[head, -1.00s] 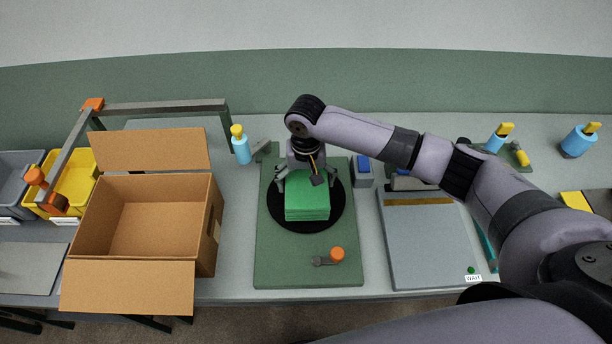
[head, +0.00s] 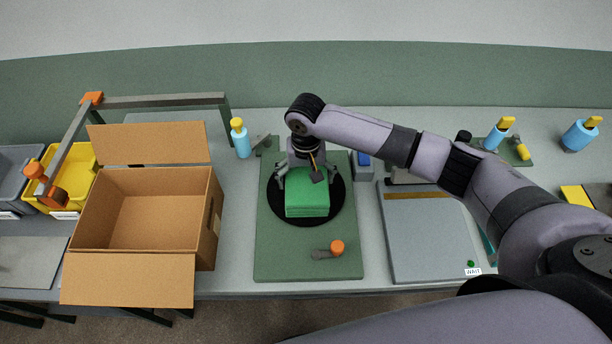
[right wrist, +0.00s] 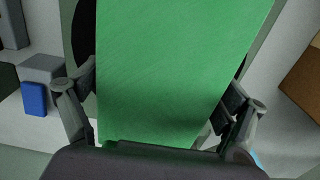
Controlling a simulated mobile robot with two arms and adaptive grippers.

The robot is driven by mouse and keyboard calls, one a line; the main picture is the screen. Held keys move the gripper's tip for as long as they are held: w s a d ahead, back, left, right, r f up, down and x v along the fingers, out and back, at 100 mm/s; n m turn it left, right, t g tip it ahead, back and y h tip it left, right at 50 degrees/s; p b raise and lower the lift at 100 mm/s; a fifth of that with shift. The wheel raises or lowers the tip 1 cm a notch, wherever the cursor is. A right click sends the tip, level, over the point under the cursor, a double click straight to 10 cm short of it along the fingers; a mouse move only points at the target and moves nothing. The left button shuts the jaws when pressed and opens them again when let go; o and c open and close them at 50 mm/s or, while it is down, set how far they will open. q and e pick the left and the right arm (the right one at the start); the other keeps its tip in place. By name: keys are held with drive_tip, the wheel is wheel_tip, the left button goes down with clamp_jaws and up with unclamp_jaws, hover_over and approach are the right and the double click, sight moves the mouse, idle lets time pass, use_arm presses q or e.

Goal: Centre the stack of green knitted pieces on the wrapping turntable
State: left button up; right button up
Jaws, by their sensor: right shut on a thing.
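The stack of green knitted pieces (head: 307,198) lies on the round black wrapping turntable (head: 304,222), which is set in a green base. A rim of black shows around the stack. My right gripper (head: 304,181) is shut on the far part of the stack, one finger on each side. In the right wrist view the stack (right wrist: 180,75) fills the middle, between the two fingers of the gripper (right wrist: 155,110). The far edge of the stack is partly hidden under the gripper in the head view. My left gripper is not in view.
An open cardboard box (head: 150,215) stands left of the green base (head: 280,262). An orange-knobbed lever (head: 337,247) sits in front of the turntable. A grey flat plate with a WAIT label (head: 430,240) lies to the right. A blue bottle (head: 240,141) stands behind.

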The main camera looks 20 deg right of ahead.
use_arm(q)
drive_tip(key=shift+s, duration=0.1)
use_arm(e)
drive_tip(key=shift+f, duration=0.1)
drive_tip(key=o, duration=1.1)
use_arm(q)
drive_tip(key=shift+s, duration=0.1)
use_arm(e)
drive_tip(key=shift+o, duration=0.3)
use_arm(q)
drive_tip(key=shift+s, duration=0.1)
use_arm(e)
wheel_tip(320, 180, up, 12)
